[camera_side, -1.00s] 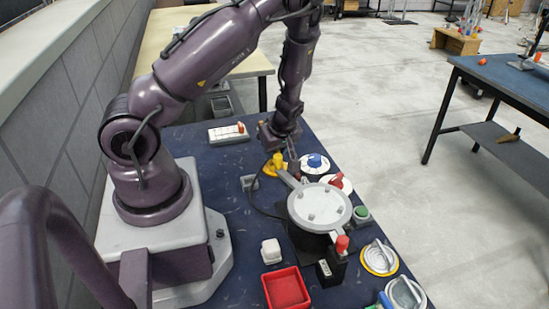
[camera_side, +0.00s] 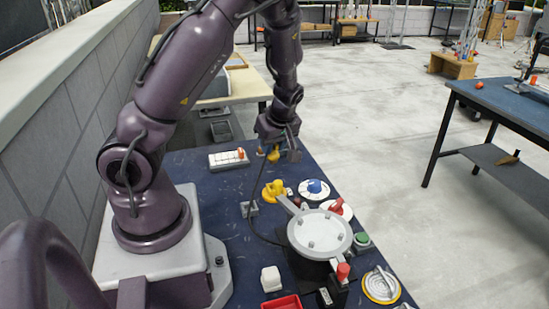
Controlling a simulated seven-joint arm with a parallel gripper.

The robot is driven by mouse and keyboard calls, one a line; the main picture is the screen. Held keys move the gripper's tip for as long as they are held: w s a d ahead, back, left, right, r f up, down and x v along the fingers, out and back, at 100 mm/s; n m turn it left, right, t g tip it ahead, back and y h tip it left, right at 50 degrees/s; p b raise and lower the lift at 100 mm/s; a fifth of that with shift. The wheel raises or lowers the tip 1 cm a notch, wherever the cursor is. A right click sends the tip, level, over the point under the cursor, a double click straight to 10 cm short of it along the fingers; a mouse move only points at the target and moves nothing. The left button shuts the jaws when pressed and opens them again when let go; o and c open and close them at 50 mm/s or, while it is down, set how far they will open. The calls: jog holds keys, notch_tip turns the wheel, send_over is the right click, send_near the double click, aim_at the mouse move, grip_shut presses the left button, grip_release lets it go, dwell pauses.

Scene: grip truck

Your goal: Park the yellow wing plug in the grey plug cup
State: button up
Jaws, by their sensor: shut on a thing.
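The yellow wing plug (camera_side: 273,154) is small and partly hidden by the fingers. My gripper (camera_side: 281,153) is shut on it and holds it in the air above the back part of the blue table. The grey plug cup (camera_side: 249,208) is a small square grey holder on the table, lower and to the left of the plug in the picture. A yellow base (camera_side: 273,190) stands on the table below my gripper, apart from the held plug.
A blue-knobbed white dial (camera_side: 314,188), a red-handled dial (camera_side: 338,207) and a round grey plate (camera_side: 319,231) stand right of the cup. A switch strip (camera_side: 229,158) lies behind it. A dark cable runs beside the cup. A white block (camera_side: 270,278) and red tray (camera_side: 281,303) are in front.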

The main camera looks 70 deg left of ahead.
jog(key=s+d+f+n+g+h, duration=0.2)
jog(key=s+n, duration=0.5)
jog(key=n, duration=0.5)
jog(key=shift+d+f+g+h, duration=0.15)
jog(key=shift+d+g+h, duration=0.35)
jog(key=shift+d+h, duration=0.3)
jog(key=n, duration=0.1)
jog(key=d+n, duration=0.1)
jog(key=n, duration=0.1)
jog(key=shift+s+d+f+h, duration=0.1)
jog(key=shift+s+h, duration=0.2)
jog(key=shift+h, duration=0.1)
grip_shut()
jog(key=shift+f, duration=2.4)
jog(key=shift+f, duration=0.35)
jog(key=shift+f, duration=0.25)
jog(key=shift+f, duration=0.7)
jog(key=o, duration=1.4)
grip_release()
jog(key=shift+c, duration=0.2)
jog(key=shift+r, duration=0.1)
